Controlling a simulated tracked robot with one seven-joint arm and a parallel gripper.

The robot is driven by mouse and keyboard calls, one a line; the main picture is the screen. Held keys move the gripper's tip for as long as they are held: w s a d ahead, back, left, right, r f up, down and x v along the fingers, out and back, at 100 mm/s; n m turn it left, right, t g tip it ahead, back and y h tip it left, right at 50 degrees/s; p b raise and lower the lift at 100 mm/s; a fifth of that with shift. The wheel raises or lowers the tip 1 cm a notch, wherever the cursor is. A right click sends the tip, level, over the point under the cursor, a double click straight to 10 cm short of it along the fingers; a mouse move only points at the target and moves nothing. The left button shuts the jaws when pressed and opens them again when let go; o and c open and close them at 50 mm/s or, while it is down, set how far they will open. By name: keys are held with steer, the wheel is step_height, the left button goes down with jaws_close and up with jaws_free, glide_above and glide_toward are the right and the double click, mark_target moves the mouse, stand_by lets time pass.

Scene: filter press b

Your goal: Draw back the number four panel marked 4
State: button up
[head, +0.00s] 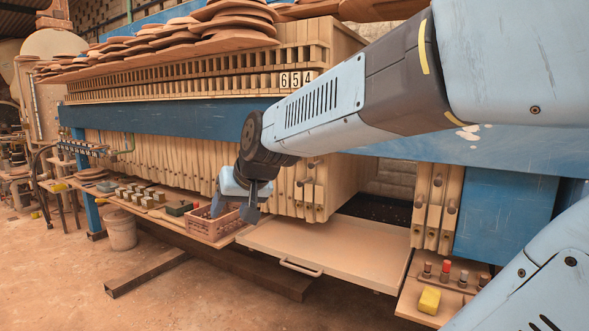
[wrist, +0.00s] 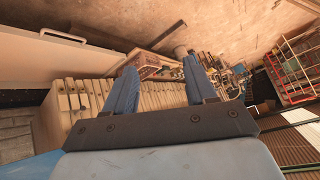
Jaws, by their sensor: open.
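The panel marked 4 (head: 309,77) carries its number on a white tag at the right end of a long row of tan panels, next to tags 6 and 5. A blue beam and my arm hide part of this end of the row. My gripper (head: 233,209) is open, pointing down in front of the lower panel edges, left of the end with the number tags. In the wrist view, my gripper (wrist: 160,82) has its two blue fingers spread with nothing held between them.
A tan tray (head: 320,248) with a front handle lies below the row's end. A brown crate (head: 213,220) stands on the ledge near my gripper. Several panels (head: 437,205) stand across a gap at right. A yellow block (head: 429,299) lies below them. The floor at left is mostly clear.

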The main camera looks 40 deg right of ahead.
steer(key=w+d+r+m+t+h, duration=0.1)
steer(key=w+d+m, duration=0.1)
steer(key=w, duration=0.4)
steer(key=w+d+r+m+t, duration=0.1)
steer(key=w+d, duration=0.2)
steer(key=w, duration=0.3)
steer(key=m+g+h, duration=0.4)
steer(key=m+h, duration=1)
steer(key=h, duration=0.3)
glide_toward(311, 167)
steer(key=x, duration=1)
steer(key=shift+w+d, duration=0.2)
steer(key=shift+w, duration=0.05)
steer(key=shift+c, duration=0.4)
steer(key=shift+f, duration=0.1)
jaws_close()
